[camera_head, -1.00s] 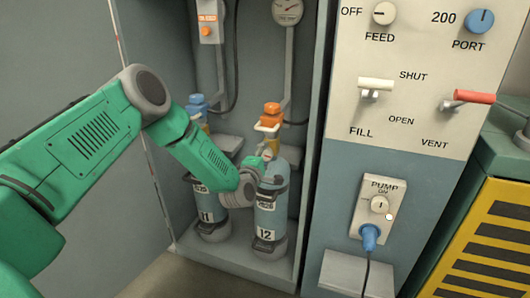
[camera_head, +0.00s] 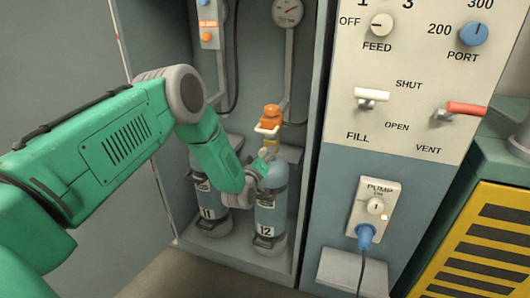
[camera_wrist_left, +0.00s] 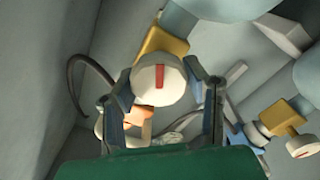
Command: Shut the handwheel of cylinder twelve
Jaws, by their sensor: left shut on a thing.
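Cylinder twelve (camera_head: 266,218), pale blue with a "12" label, stands upright in the cabinet under an orange connector (camera_head: 270,116). My left gripper (camera_head: 266,160) is at its valve, just below the connector. In the left wrist view, the handwheel (camera_wrist_left: 158,88) is a pale faceted knob with a red mark, in front of a brass valve body (camera_wrist_left: 165,42). The fingers of my left gripper (camera_wrist_left: 164,90) are on either side of the knob and shut on it. In the head view the handwheel is mostly hidden by the gripper. My right gripper is in neither view.
Cylinder eleven (camera_head: 208,215) stands close on the left, partly behind my arm. Its handwheel (camera_wrist_left: 304,146) shows in the wrist view. A control panel (camera_head: 410,120) with knobs and levers is on the right, above a pump switch (camera_head: 375,206). The cabinet walls leave little room.

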